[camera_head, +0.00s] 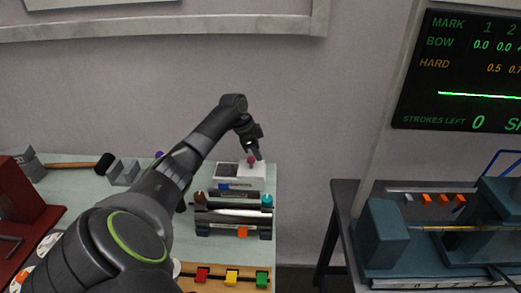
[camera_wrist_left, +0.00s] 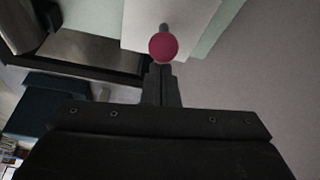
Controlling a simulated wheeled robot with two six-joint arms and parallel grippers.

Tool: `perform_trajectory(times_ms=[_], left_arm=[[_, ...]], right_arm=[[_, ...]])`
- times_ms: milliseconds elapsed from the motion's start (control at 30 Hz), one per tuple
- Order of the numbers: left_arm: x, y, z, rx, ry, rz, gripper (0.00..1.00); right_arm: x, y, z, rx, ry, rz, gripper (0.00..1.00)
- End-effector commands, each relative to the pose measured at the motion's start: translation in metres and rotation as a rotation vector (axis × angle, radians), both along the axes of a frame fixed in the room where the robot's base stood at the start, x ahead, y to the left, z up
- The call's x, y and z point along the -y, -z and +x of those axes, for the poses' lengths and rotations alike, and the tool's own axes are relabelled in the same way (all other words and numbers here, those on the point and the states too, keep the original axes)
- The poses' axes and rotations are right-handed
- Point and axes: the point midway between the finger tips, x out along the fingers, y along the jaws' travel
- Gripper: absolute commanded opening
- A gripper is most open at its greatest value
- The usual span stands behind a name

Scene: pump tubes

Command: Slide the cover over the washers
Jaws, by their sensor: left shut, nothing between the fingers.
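A white box (camera_head: 224,183) with a dark-edged tray part and a small label stands at the far right corner of the table. A pale flat cover (camera_head: 258,170) with a pink round knob (camera_head: 250,160) lies over its right part. In the left wrist view the knob (camera_wrist_left: 163,46) stands on a short post above the pale cover (camera_wrist_left: 136,22). My left gripper (camera_head: 258,156) is shut and empty, right beside the knob; its fingertips (camera_wrist_left: 160,68) appear at the knob's near edge. I cannot tell whether they touch it. No washers can be made out. My right gripper is not in view.
A metal cylinder fixture (camera_head: 232,216) with brown and teal ends stands in front of the box. A wooden strip with red, yellow and green blocks (camera_head: 232,277) lies nearer. A black-headed mallet (camera_head: 103,164) lies left. A separate dark bench (camera_head: 345,215) stands right, across a gap.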

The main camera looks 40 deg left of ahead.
Motion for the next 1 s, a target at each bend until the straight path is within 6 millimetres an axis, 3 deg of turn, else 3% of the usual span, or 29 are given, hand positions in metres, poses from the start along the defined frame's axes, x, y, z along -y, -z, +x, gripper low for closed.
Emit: perform_trajectory(times_ms=[267,633,1000], left_arm=[[-0.002,0.000,-0.002,0.000,-0.001,0.001,0.00],[-0.062,-0.001,-0.051,-0.004,-0.004,0.003,0.00],[-0.073,0.000,-0.060,-0.001,-0.001,0.002,0.00]], right_arm=[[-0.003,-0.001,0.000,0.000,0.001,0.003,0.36],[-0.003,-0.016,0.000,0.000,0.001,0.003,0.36],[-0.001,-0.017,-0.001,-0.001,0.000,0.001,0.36]])
